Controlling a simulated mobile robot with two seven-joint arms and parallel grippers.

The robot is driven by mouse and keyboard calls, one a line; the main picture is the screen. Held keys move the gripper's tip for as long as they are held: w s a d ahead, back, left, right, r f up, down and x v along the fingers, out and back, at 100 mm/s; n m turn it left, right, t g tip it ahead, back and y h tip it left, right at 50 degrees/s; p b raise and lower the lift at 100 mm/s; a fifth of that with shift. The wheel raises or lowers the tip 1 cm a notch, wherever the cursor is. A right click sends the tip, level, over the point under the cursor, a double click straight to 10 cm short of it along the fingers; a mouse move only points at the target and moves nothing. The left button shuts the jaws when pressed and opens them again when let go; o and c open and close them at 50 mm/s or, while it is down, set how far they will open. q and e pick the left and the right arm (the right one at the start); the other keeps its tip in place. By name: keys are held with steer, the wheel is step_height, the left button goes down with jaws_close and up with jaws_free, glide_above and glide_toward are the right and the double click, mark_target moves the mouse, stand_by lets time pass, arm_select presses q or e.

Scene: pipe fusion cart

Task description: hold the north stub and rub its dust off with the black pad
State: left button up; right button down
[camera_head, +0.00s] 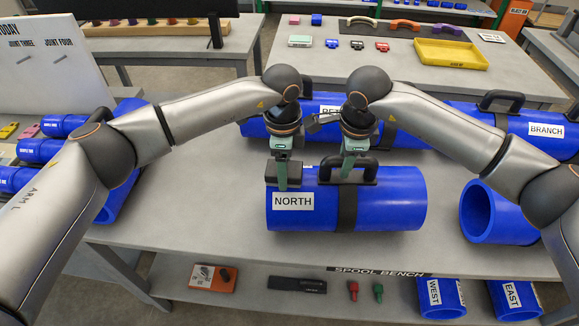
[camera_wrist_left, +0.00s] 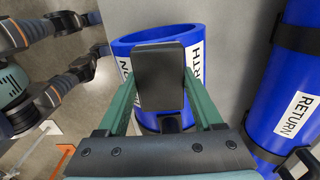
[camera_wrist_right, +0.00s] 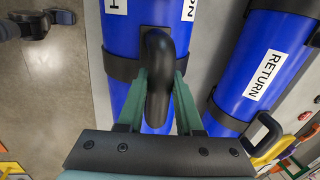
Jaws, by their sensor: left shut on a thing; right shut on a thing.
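The north stub (camera_head: 395,205) is a blue pipe piece lying on the bench, with a white NORTH label, a black band and a black handle (camera_head: 365,168) on top. My right gripper (camera_head: 348,172) is shut on that handle; the right wrist view shows the handle (camera_wrist_right: 158,75) between its fingers (camera_wrist_right: 160,95). My left gripper (camera_head: 281,183) is shut on the black pad (camera_head: 284,172), at the stub's left end. In the left wrist view the pad (camera_wrist_left: 159,80) covers part of the stub's open end (camera_wrist_left: 190,38). I cannot make out any dust, nor whether the pad touches.
The RETURN pipe (camera_wrist_left: 290,100) lies close behind the stub. A lower shelf (camera_head: 330,300) holds WEST and EAST pieces. The bench front is clear.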

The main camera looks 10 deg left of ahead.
arm_select(q)
steer(key=shift+a+f, duration=0.2)
steer(key=shift+a, duration=0.1)
arm_select(e)
steer(key=shift+s+d+f, duration=0.1)
steer(key=shift+d+f, duration=0.1)
steer(key=shift+f, duration=0.05)
arm_select(q)
steer(key=shift+r, duration=0.2)
steer(key=shift+d+r, duration=0.1)
steer(key=shift+r, duration=3.4)
arm_select(e)
steer(key=c, duration=0.5)
jaws_free()
steer(key=shift+a+r, duration=0.1)
steer(key=shift+r, duration=0.1)
